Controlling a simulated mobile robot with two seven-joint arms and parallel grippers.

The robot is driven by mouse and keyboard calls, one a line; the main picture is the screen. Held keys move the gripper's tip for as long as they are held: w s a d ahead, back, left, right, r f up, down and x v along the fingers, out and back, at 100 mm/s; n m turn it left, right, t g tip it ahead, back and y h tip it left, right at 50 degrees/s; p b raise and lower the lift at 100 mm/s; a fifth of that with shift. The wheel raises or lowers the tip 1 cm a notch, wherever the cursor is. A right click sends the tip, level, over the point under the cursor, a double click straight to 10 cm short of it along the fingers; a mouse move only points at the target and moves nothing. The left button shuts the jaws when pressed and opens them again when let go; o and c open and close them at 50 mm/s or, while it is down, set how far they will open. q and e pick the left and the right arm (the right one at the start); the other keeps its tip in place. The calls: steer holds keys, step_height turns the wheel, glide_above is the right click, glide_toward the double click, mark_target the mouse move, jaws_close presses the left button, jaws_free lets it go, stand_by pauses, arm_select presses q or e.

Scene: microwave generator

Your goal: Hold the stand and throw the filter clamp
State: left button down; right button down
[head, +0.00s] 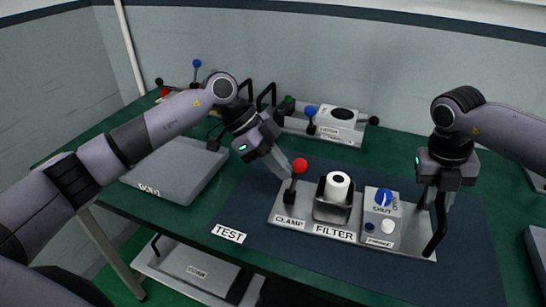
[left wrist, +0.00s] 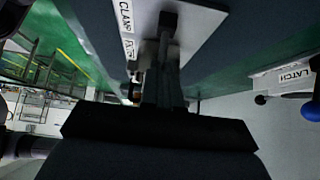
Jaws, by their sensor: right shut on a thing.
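The grey stand (head: 345,237) rests on the dark mat, with a black handle (head: 436,238) at its right end. My right gripper (head: 437,196) is shut on the top of that handle. The clamp lever (head: 290,188) stands upright at the stand's left end, behind the CLAMP label (head: 289,222), with a red knob (head: 299,165). My left gripper (head: 284,170) is beside the knob, on its left; I cannot tell whether it touches or how far its fingers are apart. The left wrist view shows its fingers (left wrist: 164,80) near the lever base (left wrist: 168,22). A white filter roll (head: 337,186) sits in its holder.
A dial box (head: 382,215) stands right of the filter. Behind are another stand (head: 325,127) with a blue-knobbed lever and a grey flat case (head: 175,167) at the left. A tray (head: 195,275) sits below the table.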

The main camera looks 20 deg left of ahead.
arm_select(q)
steer(key=shift+s+d+f, duration=0.1)
steer(key=shift+d, duration=0.2)
arm_select(e)
steer(key=shift+s+a+f, duration=0.2)
steer(key=shift+a+f, duration=0.1)
arm_select(q)
steer(key=shift+d, duration=0.95)
steer(key=shift+d+r+v, duration=0.1)
steer(key=shift+d+v, duration=0.05)
steer(key=shift+v, duration=1.05)
steer(key=shift+d+r+v, duration=0.1)
steer(key=shift+r+v, duration=0.05)
steer(key=shift+v, duration=1.05)
arm_select(e)
steer(key=shift+d, duration=0.15)
arm_select(q)
steer(key=shift+a, duration=0.1)
